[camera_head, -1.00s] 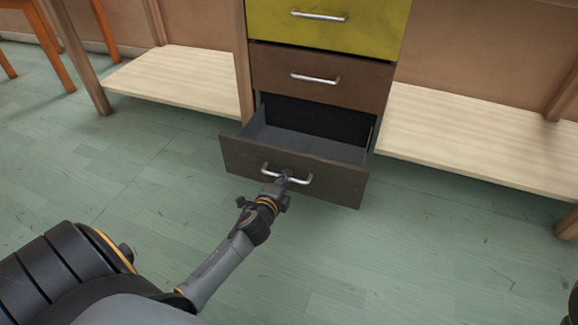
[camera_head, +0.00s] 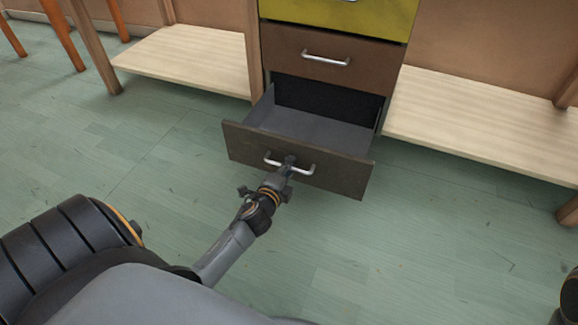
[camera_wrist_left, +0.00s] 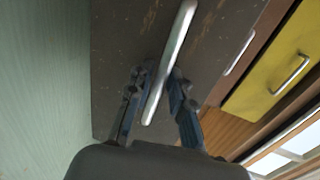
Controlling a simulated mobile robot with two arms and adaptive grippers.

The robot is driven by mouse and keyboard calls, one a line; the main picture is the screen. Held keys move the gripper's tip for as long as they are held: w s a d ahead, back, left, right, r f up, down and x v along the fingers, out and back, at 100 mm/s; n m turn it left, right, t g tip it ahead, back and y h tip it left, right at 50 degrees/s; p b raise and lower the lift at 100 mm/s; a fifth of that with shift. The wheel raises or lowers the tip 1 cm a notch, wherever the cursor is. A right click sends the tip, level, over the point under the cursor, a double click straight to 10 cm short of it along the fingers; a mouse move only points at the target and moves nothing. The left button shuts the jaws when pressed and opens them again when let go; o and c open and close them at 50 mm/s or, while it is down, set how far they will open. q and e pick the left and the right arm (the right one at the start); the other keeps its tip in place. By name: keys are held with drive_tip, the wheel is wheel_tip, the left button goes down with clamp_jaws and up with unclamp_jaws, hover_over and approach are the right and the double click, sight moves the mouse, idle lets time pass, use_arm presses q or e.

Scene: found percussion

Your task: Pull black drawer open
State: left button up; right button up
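The black drawer (camera_head: 330,173) is the lowest one in the cabinet and is pulled well out, with its empty grey inside (camera_head: 315,127) showing. Its front also fills much of the left wrist view (camera_wrist_left: 125,35). A silver bar handle (camera_head: 304,170) is on its front. My left gripper (camera_head: 289,162) is at the middle of this handle. In the left wrist view the handle (camera_wrist_left: 178,45) runs between the two fingers, which are close in on both sides of it. Exact finger contact is hard to see. My right gripper is not in view.
Above are a closed brown drawer (camera_head: 285,50) and a yellow drawer (camera_head: 360,18). Pale wooden shelves extend left (camera_head: 190,60) and right (camera_head: 470,120) of the cabinet. Orange chair legs (camera_head: 62,35) stand at the upper left. The green floor (camera_head: 420,250) before the drawer is clear.

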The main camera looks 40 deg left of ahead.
use_arm(q)
drive_tip(key=shift+s, duration=0.1)
drive_tip(key=v, duration=1.2)
drive_tip(key=shift+d, duration=0.1)
